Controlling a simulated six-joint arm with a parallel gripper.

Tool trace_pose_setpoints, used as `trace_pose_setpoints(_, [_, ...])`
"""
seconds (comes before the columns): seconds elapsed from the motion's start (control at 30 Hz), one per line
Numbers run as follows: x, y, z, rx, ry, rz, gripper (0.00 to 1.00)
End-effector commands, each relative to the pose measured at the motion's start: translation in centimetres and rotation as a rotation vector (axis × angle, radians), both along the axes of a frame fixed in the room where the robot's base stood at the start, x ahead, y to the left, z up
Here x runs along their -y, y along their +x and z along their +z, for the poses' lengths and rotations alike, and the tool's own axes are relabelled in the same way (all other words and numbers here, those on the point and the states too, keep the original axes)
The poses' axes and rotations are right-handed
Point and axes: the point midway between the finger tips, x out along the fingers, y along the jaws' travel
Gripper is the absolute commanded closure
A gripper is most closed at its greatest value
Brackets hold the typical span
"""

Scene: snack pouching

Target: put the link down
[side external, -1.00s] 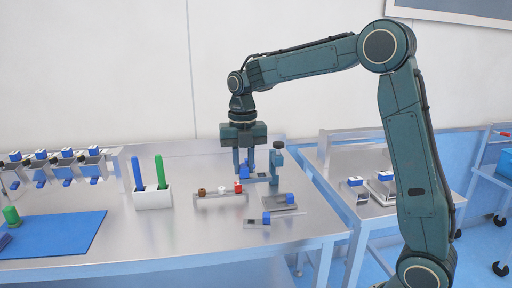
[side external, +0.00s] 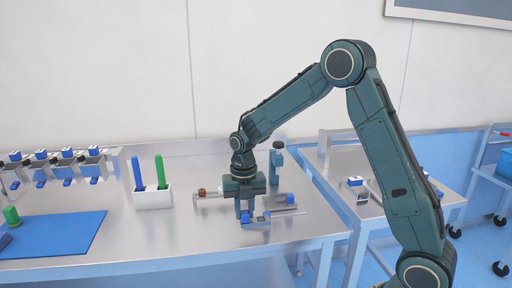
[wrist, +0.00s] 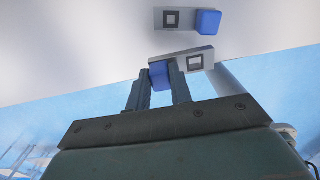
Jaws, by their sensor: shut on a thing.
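My gripper (side external: 245,213) is shut on a link, a grey plate with a blue block (side external: 245,218) and a dark square marking. In the wrist view the fingers (wrist: 158,85) pinch the held link's blue block (wrist: 159,72), and its grey plate (wrist: 195,62) extends to the right. In the side view the held link is low over the front of the steel table, and I cannot tell if it touches. A second similar link lies just behind it, partly hidden in the side view; it shows in the wrist view (wrist: 184,19).
A rail with a brown piece (side external: 202,192), a post (side external: 277,163) and a grey plate with a blue block (side external: 290,199) stand close behind. A white holder (side external: 153,198) with blue and green sticks stands left. The table front (side external: 190,245) is bare.

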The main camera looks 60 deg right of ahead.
Motion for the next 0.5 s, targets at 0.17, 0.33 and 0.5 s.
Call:
trace_pose_setpoints(0.17, [0.0,0.0,-0.5,-0.001,0.0,0.0,1.0])
trace_pose_setpoints(0.33, [0.0,0.0,-2.3,-0.002,0.001,0.0,1.0])
trace_pose_setpoints(0.5, [0.0,0.0,-4.0,-0.001,0.0,0.0,1.0])
